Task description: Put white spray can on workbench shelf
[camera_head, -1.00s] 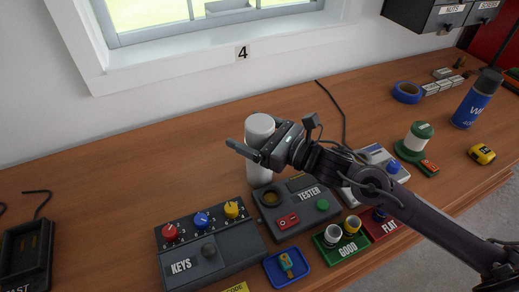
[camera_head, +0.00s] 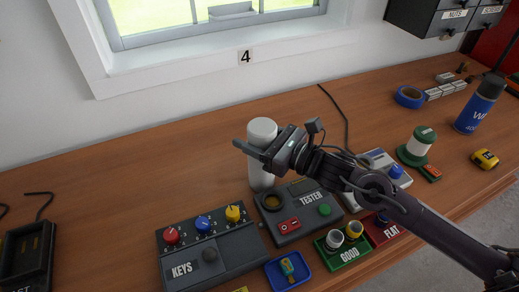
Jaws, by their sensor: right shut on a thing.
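The white spray can (camera_head: 262,132) stands upright on the wooden workbench (camera_head: 110,190), behind the grey TESTER box. My right gripper (camera_head: 256,153), on the arm from the right, is shut on the can at its middle. The gripper covers part of the can's front, and the lower part shows below it. I cannot tell whether the can's base touches the bench or is slightly above it. A shelf for the can is not clearly seen. My left gripper is not in view.
In front are the KEYS box (camera_head: 207,255), the TESTER box (camera_head: 296,213), a blue tray (camera_head: 277,276), and the GOOD tray (camera_head: 346,250). To the right are a green-and-white spool (camera_head: 417,146), blue tape (camera_head: 409,97) and a blue spray can (camera_head: 480,105). Drawers (camera_head: 425,17) hang above right. The bench's left middle is clear.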

